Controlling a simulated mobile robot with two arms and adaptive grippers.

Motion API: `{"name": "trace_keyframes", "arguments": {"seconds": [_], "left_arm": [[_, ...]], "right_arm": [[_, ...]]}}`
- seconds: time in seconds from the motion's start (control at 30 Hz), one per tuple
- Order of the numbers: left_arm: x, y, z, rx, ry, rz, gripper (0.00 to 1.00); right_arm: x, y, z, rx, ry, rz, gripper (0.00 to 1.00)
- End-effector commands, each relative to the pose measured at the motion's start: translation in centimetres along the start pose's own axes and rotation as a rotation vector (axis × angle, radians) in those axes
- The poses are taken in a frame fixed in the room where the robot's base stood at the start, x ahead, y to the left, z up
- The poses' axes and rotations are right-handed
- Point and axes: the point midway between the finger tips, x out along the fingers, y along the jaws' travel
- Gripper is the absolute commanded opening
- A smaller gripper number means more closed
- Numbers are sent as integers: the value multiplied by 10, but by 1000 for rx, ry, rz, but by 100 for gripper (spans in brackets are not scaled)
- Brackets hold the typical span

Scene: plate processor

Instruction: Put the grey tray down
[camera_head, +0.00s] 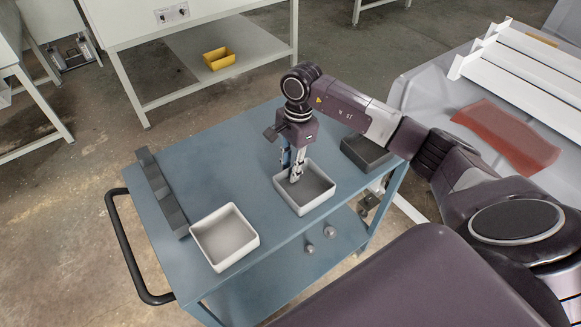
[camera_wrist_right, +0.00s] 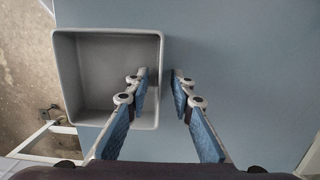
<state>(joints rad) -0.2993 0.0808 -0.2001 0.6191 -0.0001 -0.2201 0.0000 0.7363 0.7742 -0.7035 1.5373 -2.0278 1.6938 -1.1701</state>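The grey tray (camera_head: 318,203), an open square box with a pale rim, rests on the blue cart top (camera_head: 262,150) near its front edge. In the right wrist view the same tray (camera_wrist_right: 110,40) fills the upper left. My right gripper (camera_head: 292,170) points down at the tray's far-left wall. In the wrist view its fingers (camera_wrist_right: 160,85) are apart, one on each side of the tray wall, with a gap between them. My left gripper is not in view.
A similar whitish tray (camera_head: 224,238) stands at the cart's left front corner. A dark tray (camera_head: 366,151) stands to the right, and a dark stepped block (camera_head: 160,192) lies along the left edge. The cart top behind the trays is clear.

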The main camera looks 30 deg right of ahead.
Motion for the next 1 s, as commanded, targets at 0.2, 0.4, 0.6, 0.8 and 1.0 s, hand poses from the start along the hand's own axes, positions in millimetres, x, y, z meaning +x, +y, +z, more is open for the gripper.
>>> {"name": "trace_keyframes", "arguments": {"seconds": [0.2,0.4,0.6,0.8,1.0], "left_arm": [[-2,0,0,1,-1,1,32],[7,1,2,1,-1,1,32],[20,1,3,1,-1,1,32],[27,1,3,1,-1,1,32],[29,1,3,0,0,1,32]], "right_arm": [[-2,0,0,0,0,0,22],[-25,-2,-1,-1,2,-6,22],[-70,-2,0,-1,2,-7,22],[-106,-1,0,1,0,-4,22],[-121,0,0,0,0,-1,22]]}}
